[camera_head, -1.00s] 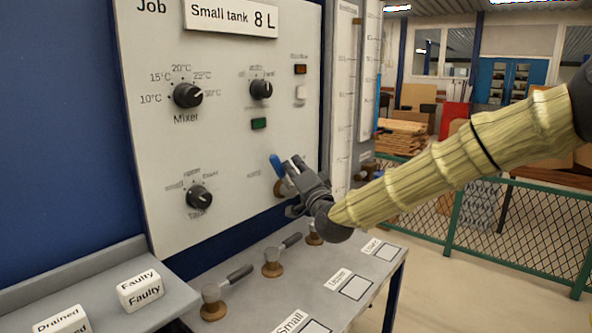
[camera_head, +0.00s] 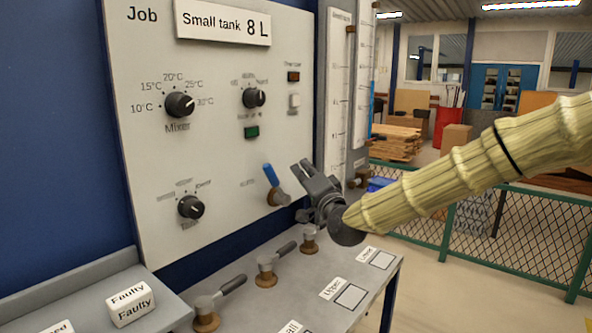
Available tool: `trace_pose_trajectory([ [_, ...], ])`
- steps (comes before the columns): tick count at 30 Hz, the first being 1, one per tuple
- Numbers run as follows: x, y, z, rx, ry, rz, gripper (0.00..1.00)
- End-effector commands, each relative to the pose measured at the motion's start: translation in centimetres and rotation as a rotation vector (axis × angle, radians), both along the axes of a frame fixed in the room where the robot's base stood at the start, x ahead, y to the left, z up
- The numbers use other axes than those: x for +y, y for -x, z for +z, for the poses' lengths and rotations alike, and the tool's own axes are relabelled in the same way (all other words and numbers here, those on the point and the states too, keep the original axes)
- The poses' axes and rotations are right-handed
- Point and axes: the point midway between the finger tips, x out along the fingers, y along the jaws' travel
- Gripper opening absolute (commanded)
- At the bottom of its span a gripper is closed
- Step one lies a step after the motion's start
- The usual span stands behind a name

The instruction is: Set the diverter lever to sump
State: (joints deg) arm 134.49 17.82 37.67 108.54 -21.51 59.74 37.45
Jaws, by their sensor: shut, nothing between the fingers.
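The diverter lever (camera_head: 271,175) has a blue handle on a brass-coloured base, low on the right of the white panel. Its handle points up and slightly left. A small label to its left is too blurred to read. My gripper (camera_head: 308,168) is just right of the lever, apart from it in the picture. Its fingers are shut and empty, pointing up and left towards the panel.
The panel (camera_head: 215,80) also carries a mixer knob (camera_head: 180,105), a tank knob (camera_head: 191,207), another knob (camera_head: 254,97) and a green button (camera_head: 251,132). Several grey-handled valves, one here (camera_head: 266,270), stand on the bench below. Clear tubes (camera_head: 338,90) rise right of the panel.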

Motion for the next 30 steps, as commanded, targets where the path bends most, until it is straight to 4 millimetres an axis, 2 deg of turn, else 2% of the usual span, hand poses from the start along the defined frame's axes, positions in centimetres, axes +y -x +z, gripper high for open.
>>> trace_pose_trajectory([
  [9, -2.3, 4.3, -1.3, 0.001, 0.000, 0.002, 0.00],
  [15, -3.4, 6.1, -1.8, 0.000, -0.001, 0.000, 0.00],
  [30, -3.7, 6.6, -1.9, -0.001, -0.001, 0.000, 0.00],
])
